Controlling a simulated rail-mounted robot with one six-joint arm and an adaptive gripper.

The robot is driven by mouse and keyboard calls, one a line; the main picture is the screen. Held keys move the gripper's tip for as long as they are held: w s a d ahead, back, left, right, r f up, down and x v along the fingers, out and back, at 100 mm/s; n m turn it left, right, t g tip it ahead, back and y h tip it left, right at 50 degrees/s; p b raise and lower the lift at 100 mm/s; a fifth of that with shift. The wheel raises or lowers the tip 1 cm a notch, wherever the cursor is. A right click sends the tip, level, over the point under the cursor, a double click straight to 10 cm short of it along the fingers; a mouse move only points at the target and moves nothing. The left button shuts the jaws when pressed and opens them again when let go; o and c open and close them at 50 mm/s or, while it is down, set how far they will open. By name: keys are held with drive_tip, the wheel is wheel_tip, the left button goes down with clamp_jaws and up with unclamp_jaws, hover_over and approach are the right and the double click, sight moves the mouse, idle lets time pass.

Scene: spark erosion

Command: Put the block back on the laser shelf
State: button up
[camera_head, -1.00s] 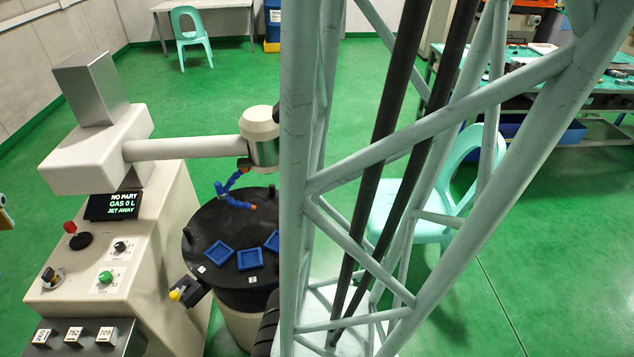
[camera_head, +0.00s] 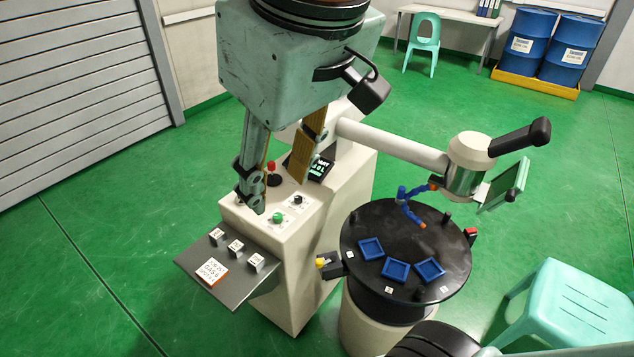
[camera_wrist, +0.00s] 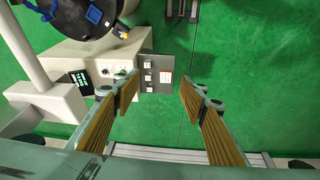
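The laser shelf (camera_head: 265,283) is a dark grey ledge on the front of the cream laser machine. Several small items lie on it: three small pale-topped blocks, at the left (camera_head: 217,236), middle (camera_head: 235,247) and right (camera_head: 256,262), and a white printed label (camera_head: 212,272). The shelf also shows in the wrist view (camera_wrist: 157,60). My gripper (camera_head: 279,192) is open and hangs above the machine and shelf area. In the wrist view my gripper (camera_wrist: 157,86) shows its fingers wide apart with nothing between them.
A round black table (camera_head: 400,225) holds three blue trays (camera_head: 396,270) that look empty, with a blue jointed hose over it. The machine's arm (camera_head: 395,148) reaches above it. Control knobs and a green button (camera_head: 278,217) sit near my fingers. A turquoise chair (camera_head: 570,310) stands right.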

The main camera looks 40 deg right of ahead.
drive_tip(key=shift+m, duration=0.8)
drive_tip(key=shift+s+a+f, duration=0.1)
drive_tip(key=shift+s+f, duration=0.15)
drive_tip(key=shift+s, duration=0.7)
drive_tip(key=shift+s+d+f, duration=0.1)
drive_tip(key=shift+s+f, duration=0.1)
drive_tip(key=shift+s, duration=0.7)
drive_tip(key=shift+s+a+f, duration=0.1)
drive_tip(key=shift+s+f, duration=0.15)
drive_tip(key=shift+s, duration=0.7)
